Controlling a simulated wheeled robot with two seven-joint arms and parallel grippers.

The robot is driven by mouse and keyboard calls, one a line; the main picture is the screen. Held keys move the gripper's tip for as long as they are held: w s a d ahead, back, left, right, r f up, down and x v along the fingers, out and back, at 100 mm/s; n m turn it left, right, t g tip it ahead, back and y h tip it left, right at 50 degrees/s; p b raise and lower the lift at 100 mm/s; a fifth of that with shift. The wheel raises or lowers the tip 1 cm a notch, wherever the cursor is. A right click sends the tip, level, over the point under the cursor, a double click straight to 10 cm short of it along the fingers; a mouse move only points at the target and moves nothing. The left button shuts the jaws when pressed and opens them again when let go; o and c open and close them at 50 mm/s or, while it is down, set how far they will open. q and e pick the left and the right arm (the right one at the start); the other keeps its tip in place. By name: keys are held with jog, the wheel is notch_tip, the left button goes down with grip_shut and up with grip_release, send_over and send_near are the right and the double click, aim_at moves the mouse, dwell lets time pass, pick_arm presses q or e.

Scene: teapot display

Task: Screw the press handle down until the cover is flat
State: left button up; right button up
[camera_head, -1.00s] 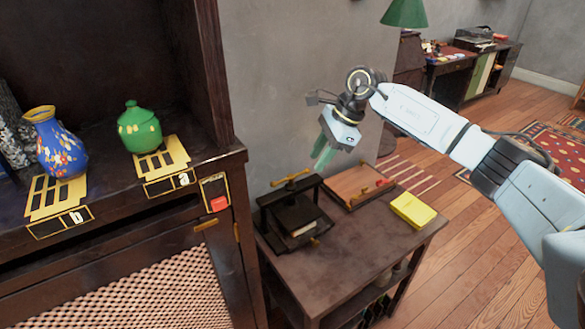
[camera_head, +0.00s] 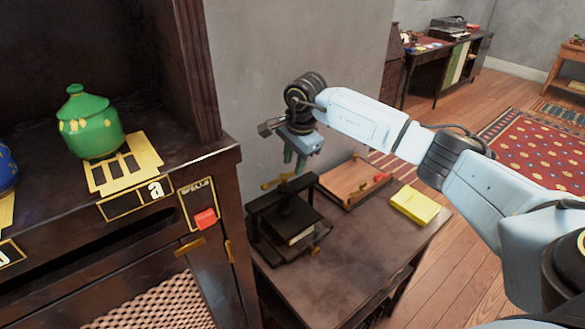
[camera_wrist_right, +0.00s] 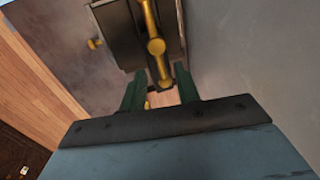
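The dark press (camera_head: 268,228) stands on the small table, with a pale-edged block, perhaps a book (camera_head: 300,237), inside it. Its brass handle (camera_head: 268,184) lies across the top; the wrist view shows the handle's hub (camera_wrist_right: 156,46) and bar. My right gripper (camera_head: 295,168) is just above the handle, pointing down. In the wrist view its two green fingers (camera_wrist_right: 160,75) are apart, with one end of the handle bar appearing between them; I see no grip on it. The cover's tilt cannot be made out. My left gripper is out of view.
A wooden board (camera_head: 350,181) with a red knob and a yellow book (camera_head: 414,205) lie on the table beside the press. A dark cabinet (camera_head: 225,165) with a green teapot (camera_head: 90,130) stands at left. The table's front is clear.

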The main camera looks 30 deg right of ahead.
jog(key=shift+w+f, duration=0.1)
jog(key=shift+f, duration=0.55)
jog(key=shift+w+f, duration=0.15)
jog(key=shift+f, duration=0.4)
jog(key=shift+c, duration=0.5)
grip_shut()
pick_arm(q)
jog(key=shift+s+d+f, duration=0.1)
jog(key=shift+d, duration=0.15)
